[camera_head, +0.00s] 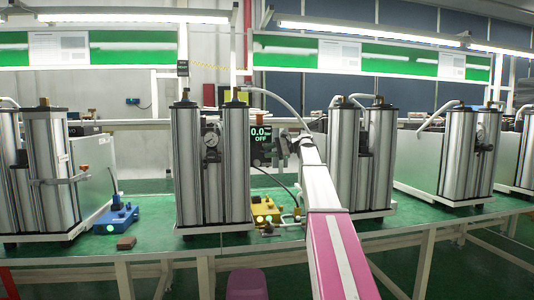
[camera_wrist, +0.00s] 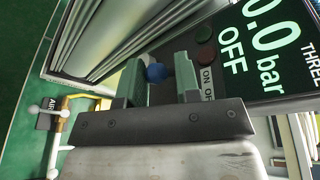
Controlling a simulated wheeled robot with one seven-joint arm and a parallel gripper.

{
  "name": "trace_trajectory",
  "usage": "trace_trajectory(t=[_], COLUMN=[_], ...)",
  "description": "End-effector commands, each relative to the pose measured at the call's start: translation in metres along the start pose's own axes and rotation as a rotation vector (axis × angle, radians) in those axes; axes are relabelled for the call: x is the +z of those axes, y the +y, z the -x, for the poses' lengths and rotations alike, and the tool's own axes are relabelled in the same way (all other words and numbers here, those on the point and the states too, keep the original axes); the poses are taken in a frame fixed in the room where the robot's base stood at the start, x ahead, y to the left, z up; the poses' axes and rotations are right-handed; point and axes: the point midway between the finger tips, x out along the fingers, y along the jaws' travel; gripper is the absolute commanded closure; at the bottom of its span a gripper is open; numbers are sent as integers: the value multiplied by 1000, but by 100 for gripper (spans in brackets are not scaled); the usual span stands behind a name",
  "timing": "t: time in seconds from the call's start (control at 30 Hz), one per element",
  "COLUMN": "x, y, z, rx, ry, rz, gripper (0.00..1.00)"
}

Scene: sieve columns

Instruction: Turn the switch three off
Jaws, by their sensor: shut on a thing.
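The switch three panel (camera_wrist: 265,50) is a dark box whose display reads 0.0 bar and OFF in green, with THREE at its edge; it also shows in the head view (camera_head: 260,138). A dark red button (camera_wrist: 204,33), a dark green button (camera_wrist: 206,56) and an ON label (camera_wrist: 207,83) are on its face. My gripper (camera_wrist: 160,76) is at the panel's left part in the wrist view, shut with its two greenish fingers on either side of a blue knob (camera_wrist: 156,72). The fingers hide part of the knob. In the head view my gripper (camera_head: 284,148) is just right of the display.
Metal sieve columns (camera_head: 212,165) stand left of the panel and more (camera_head: 375,155) stand right. A yellow box (camera_head: 266,213) with green lights and a blue box (camera_head: 117,217) sit on the green bench (camera_head: 150,240).

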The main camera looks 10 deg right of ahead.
Motion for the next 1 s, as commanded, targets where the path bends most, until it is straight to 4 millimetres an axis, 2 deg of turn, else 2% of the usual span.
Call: trace_trajectory(t=[0.3, 0.73, 0.77, 0.8, 0.83, 1.0], x=[-3, -3, -3, -3, -3, -3], y=[-1, -1, -1, -1, -1, -1], z=[1, 1, 1, 1, 1, 2], rx=[44, 49, 49, 49, 48, 48], ry=[-70, -76, -76, -76, -75, -74], rz=[16, 18, 18, 18, 18, 18], gripper=[93, 93, 63, 50, 44, 44])
